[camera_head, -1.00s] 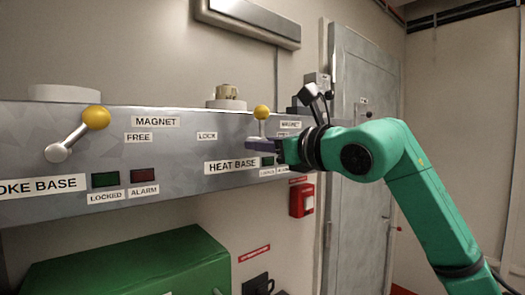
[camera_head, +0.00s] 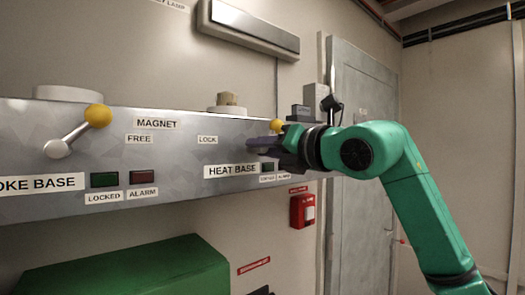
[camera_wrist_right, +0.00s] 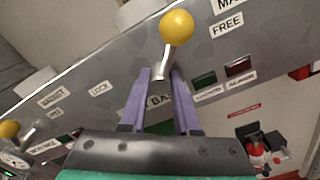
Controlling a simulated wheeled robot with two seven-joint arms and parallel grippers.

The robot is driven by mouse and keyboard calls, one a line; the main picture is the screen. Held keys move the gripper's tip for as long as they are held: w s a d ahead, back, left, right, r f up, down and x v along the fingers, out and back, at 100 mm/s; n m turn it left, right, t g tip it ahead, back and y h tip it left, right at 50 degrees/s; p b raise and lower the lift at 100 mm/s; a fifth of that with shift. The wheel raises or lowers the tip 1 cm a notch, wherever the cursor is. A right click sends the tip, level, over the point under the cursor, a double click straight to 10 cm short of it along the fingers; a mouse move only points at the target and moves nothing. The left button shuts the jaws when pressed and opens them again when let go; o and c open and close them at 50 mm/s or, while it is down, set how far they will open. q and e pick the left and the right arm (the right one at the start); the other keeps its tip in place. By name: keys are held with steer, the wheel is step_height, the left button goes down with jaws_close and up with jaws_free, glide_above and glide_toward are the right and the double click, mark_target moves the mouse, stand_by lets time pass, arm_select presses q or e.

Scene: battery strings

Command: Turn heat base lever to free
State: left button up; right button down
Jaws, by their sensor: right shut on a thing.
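The heat base lever has a yellow knob (camera_head: 276,126) and a short metal rod. In the right wrist view the lever (camera_wrist_right: 166,62) leans up and to the right, towards the FREE label (camera_wrist_right: 227,25). My right gripper (camera_head: 262,147) reaches the panel from the right, above and beside the HEAT BASE label (camera_head: 231,170). In the wrist view its two purple fingers (camera_wrist_right: 162,82) sit either side of the rod, below the knob, shut on the lever. The gripper partly hides the lever in the head view. My left gripper is not in view.
The grey panel (camera_head: 180,180) carries another yellow-knobbed lever (camera_head: 78,130) at the left. The heat base lamps (camera_wrist_right: 222,74) are beside the fingers. A red box (camera_head: 302,211) hangs below the panel, left of a grey door (camera_head: 362,90). A green case (camera_head: 130,268) stands below.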

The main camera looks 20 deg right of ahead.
stand_by(0.3)
steer(key=c, duration=0.7)
jaws_free()
steer(key=shift+o, duration=0.2)
steer(key=b+v, duration=0.1)
steer(key=v, duration=0.1)
steer(key=b+v, duration=0.2)
steer(key=v, duration=0.1)
steer(key=shift+s+d+f, duration=0.15)
steer(key=shift+s+f, duration=0.1)
steer(key=shift+s, duration=0.1)
steer(key=b+v, duration=0.1)
steer(key=v, duration=0.7)
steer(key=shift+s+r+b, duration=0.2)
steer(key=shift+s+b, duration=0.1)
steer(key=shift+s, duration=0.1)
steer(key=shift+d, duration=0.15)
